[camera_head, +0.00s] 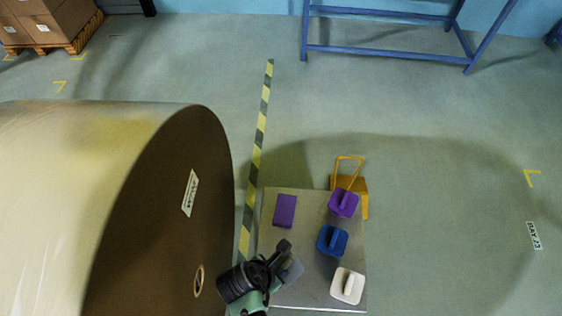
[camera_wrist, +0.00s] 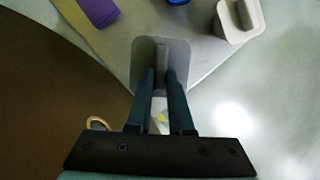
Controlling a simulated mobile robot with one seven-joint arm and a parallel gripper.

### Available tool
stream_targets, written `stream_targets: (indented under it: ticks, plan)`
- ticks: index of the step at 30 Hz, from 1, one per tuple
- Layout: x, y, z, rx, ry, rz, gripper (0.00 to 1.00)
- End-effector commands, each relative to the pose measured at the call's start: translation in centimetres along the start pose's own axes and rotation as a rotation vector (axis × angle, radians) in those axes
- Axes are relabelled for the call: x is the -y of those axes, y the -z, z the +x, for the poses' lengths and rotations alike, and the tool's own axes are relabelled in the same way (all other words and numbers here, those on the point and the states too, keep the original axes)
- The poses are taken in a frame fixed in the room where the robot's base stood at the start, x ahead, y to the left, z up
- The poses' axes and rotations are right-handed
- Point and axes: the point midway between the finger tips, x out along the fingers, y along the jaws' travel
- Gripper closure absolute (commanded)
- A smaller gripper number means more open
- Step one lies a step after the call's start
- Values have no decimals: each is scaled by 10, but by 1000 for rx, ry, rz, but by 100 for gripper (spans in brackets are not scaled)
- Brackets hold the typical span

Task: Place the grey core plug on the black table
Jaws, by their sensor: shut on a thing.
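The grey core plug (camera_wrist: 178,52) is a rounded square plate with an upright grip. In the wrist view my gripper (camera_wrist: 160,76) is shut on that grip, one finger on each side. In the head view the plug (camera_head: 292,272) shows partly behind my gripper (camera_head: 272,264), over the left part of a grey metal tabletop (camera_head: 306,288). I cannot tell whether the plug touches the top or hangs above it. No black table can be made out in either view.
A purple block (camera_head: 285,211), a purple plug (camera_head: 343,203), a blue plug (camera_head: 332,240) and a white plug (camera_head: 347,286) stand on the tabletop. A big kraft roll (camera_head: 160,220) is close at left. A yellow-orange stand (camera_head: 362,185) is behind. Floor at right is clear.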

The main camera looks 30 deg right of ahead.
Motion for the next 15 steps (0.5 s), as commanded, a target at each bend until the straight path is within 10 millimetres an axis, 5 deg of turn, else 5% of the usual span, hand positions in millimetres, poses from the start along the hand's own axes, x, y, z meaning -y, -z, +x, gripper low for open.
stream_targets:
  ticks: [15]
  plan:
    - [0,20,51,1,0,3,100]
